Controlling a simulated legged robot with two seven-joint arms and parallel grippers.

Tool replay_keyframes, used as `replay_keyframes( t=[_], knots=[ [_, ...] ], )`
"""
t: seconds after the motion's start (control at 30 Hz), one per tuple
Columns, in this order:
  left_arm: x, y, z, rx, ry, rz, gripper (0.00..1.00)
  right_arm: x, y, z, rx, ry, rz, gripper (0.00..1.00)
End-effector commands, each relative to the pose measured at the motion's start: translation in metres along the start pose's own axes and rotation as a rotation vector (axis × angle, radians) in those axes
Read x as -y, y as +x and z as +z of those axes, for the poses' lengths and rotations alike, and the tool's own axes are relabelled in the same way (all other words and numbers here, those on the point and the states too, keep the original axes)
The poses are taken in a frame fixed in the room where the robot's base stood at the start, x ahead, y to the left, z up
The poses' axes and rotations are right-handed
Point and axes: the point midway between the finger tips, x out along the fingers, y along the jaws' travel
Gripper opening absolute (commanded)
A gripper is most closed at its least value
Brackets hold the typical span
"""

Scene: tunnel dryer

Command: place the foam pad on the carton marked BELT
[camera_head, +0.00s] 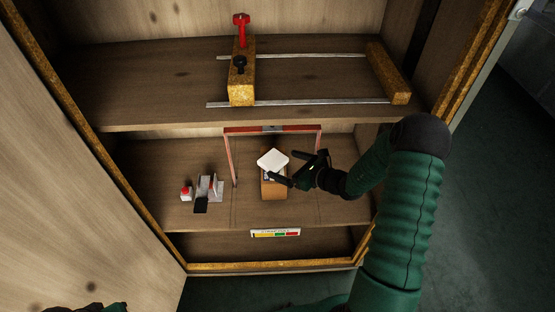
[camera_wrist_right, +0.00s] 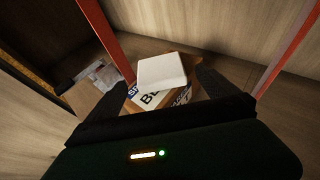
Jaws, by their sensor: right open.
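The foam pad (camera_head: 273,160) is a white square block on top of the brown carton (camera_head: 273,190), on the middle shelf. In the right wrist view the pad (camera_wrist_right: 162,70) lies on the carton, turned a little to its edges. My right gripper (camera_head: 298,167) is open at the pad's right side. In the wrist view its fingers (camera_wrist_right: 160,84) are spread on either side of the pad, with gaps visible. A dark green part at the bottom left edge may be my left gripper (camera_head: 86,308); its fingers are not clear.
A red frame (camera_head: 231,158) stands around the carton. A grey holder (camera_head: 208,187) and a small red-topped item (camera_head: 186,193) stand to the left. A clamp with rails (camera_head: 241,80) lies on the upper shelf. Bare shelf lies between holder and frame.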

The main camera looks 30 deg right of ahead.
Motion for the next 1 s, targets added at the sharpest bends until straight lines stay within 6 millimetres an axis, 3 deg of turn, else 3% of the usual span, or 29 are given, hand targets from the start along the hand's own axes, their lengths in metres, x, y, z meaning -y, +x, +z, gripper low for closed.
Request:
replay_keyframes(
  t=[0.1,0.33,0.4,0.47,0.53,0.6,0.7,0.83,0.9,1.0],
  knots=[
    [0.0,-0.014,-0.003,0.0,0.0,0.0,0.0,0.001,-0.034,0.004,-0.001,0.002,-0.004,0.98],
    [0.0,-0.021,-0.005,0.0,0.0,0.0,0.0,-0.001,-0.066,0.002,-0.002,-0.004,0.004,0.98],
    [0.0,-0.021,-0.005,0.0,0.0,0.0,0.0,-0.017,-0.065,0.004,-0.017,-0.047,0.053,0.98],
    [0.0,-0.021,-0.005,0.0,0.0,0.0,0.0,-0.049,-0.061,0.007,-0.054,-0.143,0.156,0.98],
    [0.0,-0.021,-0.005,0.0,0.0,0.0,0.0,-0.111,-0.063,0.007,-0.131,-0.357,0.365,0.98],
    [0.0,-0.021,-0.005,0.0,0.0,0.0,0.0,-0.178,-0.083,-0.004,-0.226,-0.685,0.633,0.98],
    [0.0,-0.021,-0.005,0.0,0.0,0.0,0.0,-0.228,-0.128,-0.027,-0.33,-1.237,0.974,0.98],
    [0.0,-0.021,-0.005,0.0,0.0,0.0,0.0,-0.23,-0.16,-0.028,-0.342,-1.956,1.247,0.98],
    [0.0,-0.021,-0.005,0.0,0.0,0.0,0.0,-0.227,-0.161,-0.017,-0.305,-2.263,1.308,0.98],
    [0.0,-0.021,-0.005,0.0,0.0,0.0,0.0,-0.226,-0.158,-0.002,-0.248,-2.538,1.335,0.98]
  ],
)
